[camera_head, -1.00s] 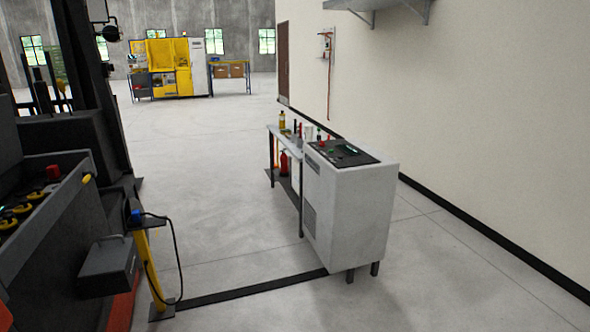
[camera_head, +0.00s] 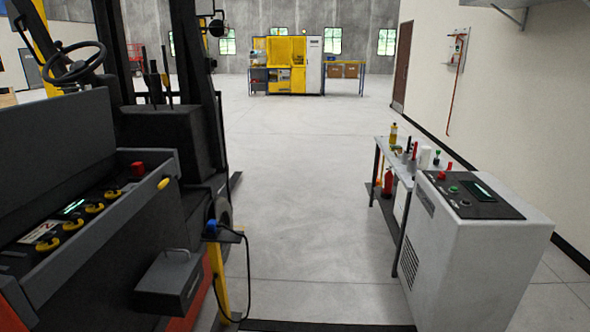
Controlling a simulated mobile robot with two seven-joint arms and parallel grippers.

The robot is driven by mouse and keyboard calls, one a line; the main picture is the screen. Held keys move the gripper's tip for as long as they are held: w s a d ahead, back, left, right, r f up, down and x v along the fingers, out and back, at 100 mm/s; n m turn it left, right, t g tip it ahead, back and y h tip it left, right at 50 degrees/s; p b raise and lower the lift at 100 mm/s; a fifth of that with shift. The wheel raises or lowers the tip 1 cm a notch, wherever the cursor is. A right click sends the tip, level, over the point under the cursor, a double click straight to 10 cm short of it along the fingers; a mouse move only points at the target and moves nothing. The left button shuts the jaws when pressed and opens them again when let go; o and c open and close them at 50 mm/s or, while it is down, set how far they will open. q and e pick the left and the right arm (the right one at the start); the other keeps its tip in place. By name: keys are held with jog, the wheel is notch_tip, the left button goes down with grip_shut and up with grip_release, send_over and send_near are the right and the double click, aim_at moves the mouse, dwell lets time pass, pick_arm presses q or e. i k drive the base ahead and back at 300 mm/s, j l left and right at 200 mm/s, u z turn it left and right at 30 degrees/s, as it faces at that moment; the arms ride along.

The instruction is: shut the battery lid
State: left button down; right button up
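A dark forklift (camera_head: 135,265) fills the left side. Its battery compartment (camera_head: 28,260) is open at the top, showing several yellow caps (camera_head: 73,225), a small lit display (camera_head: 73,207) and a red knob (camera_head: 137,168). A dark, flat panel (camera_head: 50,140) stands raised behind the compartment and looks like the battery lid; its hinge cannot be made out. Neither of my grippers is in view.
A grey box (camera_head: 168,285) juts from the forklift's side, beside a yellow post (camera_head: 218,285) with a black cable. A white cabinet (camera_head: 485,260) and a bench (camera_head: 400,165) with bottles stand right. Open floor (camera_head: 305,210) lies between.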

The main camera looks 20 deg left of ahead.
aim_at(44, 143)
jog(key=i+u, duration=0.2)
jog(key=i, duration=1.15)
jog(key=i+z, duration=0.3)
jog(key=i, duration=0.15)
jog(key=i+j+z, duration=0.25)
jog(key=i, duration=0.2)
jog(key=z, duration=5.9)
